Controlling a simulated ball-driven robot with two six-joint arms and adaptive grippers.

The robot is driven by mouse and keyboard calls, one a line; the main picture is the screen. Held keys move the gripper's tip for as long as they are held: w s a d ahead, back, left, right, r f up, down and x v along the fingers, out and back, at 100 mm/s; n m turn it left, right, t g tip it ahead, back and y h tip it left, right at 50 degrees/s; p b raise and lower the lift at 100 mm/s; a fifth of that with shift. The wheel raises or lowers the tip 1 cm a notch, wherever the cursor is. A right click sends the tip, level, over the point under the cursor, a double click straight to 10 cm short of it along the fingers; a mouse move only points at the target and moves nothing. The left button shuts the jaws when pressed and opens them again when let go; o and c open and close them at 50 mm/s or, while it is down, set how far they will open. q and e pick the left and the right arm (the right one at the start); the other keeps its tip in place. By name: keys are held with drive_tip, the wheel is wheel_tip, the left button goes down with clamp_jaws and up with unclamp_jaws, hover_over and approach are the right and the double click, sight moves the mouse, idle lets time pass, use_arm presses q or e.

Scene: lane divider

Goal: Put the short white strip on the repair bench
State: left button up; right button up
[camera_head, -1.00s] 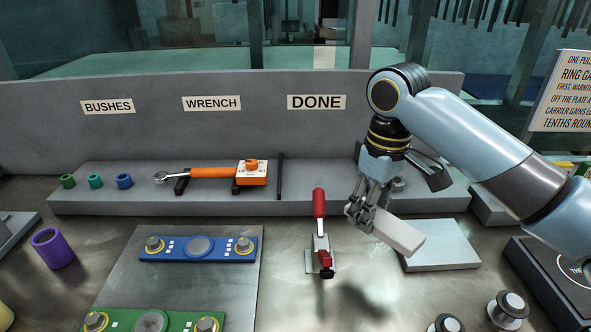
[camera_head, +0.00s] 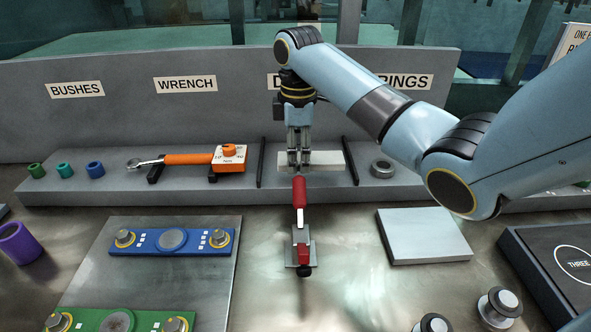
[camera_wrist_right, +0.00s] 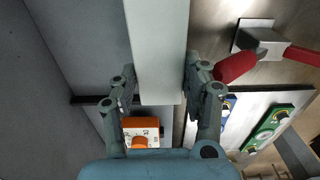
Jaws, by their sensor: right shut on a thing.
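The short white strip (camera_head: 329,161) is a pale, flat-sided bar. It lies crosswise at the shelf (camera_head: 215,189) section under the partly hidden DONE label, between two black dividers. I cannot tell whether it touches the shelf. My right gripper (camera_head: 299,163) is shut on it from above. In the right wrist view, the strip (camera_wrist_right: 158,45) runs between both fingers of the right gripper (camera_wrist_right: 158,88). My left gripper is not in view.
A red-handled clamp (camera_head: 300,195) stands just in front. An orange wrench (camera_head: 190,159) is left of the left divider (camera_head: 261,162); a metal ring (camera_head: 382,168) is right of the right divider (camera_head: 351,160). A pale plate (camera_head: 425,238) lies on the bench at right.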

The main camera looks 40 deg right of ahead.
drive_tip(key=shift+w+a+f, duration=0.1)
drive_tip(key=shift+w+f, duration=0.1)
drive_tip(key=shift+w, duration=0.05)
drive_tip(key=shift+f, duration=2)
drive_tip(key=shift+f, duration=0.1)
drive_tip(key=o, duration=1.2)
drive_tip(key=shift+o, duration=0.2)
wheel_tip(320, 180, up, 12)
drive_tip(key=shift+r+p, duration=0.15)
drive_tip(key=shift+p, duration=0.15)
